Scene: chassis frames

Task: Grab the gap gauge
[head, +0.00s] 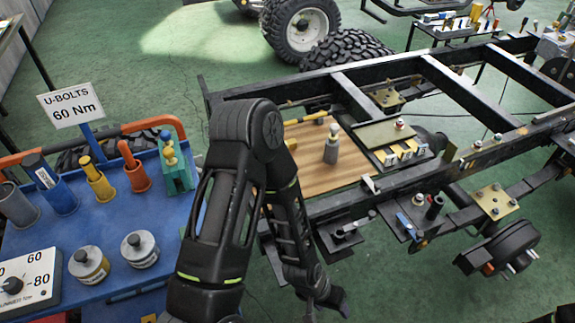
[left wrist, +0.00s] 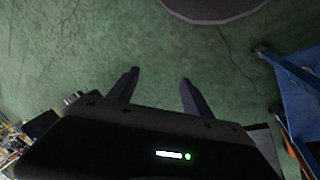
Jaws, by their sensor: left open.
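I cannot tell for sure which object is the gap gauge. A wooden board (head: 310,178) on the chassis frame holds a grey bottle-like piece with a pale top (head: 331,146) and a yellow-and-black tool (head: 305,119) at its back edge. Small yellow and white blocks (head: 404,152) stand on a dark plate to the right. My left gripper (head: 332,301) hangs low in front of the frame, partly hidden by its own arm. In the left wrist view its two fingers (left wrist: 158,84) are apart, with only green floor between them. My right gripper is not seen.
The black chassis frame (head: 450,78) fills the right. Green floor is open below the frame.

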